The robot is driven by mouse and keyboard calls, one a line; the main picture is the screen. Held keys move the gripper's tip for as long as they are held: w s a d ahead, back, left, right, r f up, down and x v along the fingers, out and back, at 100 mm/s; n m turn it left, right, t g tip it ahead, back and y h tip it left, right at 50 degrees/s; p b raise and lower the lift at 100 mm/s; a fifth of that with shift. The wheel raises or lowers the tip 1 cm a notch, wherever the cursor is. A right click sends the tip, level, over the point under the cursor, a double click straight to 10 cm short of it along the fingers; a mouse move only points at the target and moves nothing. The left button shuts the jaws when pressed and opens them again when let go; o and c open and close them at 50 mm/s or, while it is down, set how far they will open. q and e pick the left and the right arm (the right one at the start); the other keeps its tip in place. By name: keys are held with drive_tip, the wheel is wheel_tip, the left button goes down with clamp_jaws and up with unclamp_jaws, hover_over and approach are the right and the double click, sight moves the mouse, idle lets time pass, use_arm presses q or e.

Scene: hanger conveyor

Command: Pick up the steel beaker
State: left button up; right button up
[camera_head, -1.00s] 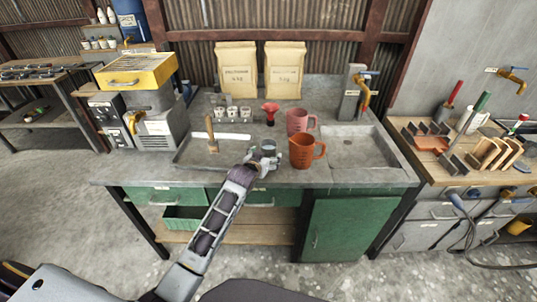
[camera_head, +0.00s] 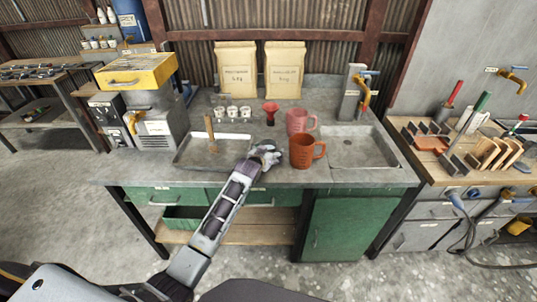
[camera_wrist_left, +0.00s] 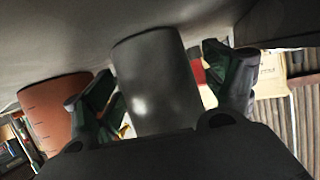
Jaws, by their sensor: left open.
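The steel beaker (camera_wrist_left: 158,85) is a plain grey cylinder in the left wrist view. It stands between the two spread fingers of my left gripper (camera_wrist_left: 165,78), which is open around it. In the head view my left gripper (camera_head: 266,154) is at the front of the grey worktop, left of the orange jug (camera_head: 304,151). The gripper hides most or all of the beaker there. I cannot tell whether either finger touches the beaker. My right gripper is not in view.
The orange jug also shows close beside one finger in the wrist view (camera_wrist_left: 55,108). A pink jug (camera_head: 298,121) and a red funnel (camera_head: 271,112) stand behind. A recessed tray with a hammer (camera_head: 211,134) lies left, an empty sink (camera_head: 362,150) right.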

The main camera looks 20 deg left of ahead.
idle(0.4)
use_arm(q)
drive_tip(key=c, duration=1.3)
drive_tip(key=shift+r, duration=0.1)
drive_tip(key=shift+r, duration=4.95)
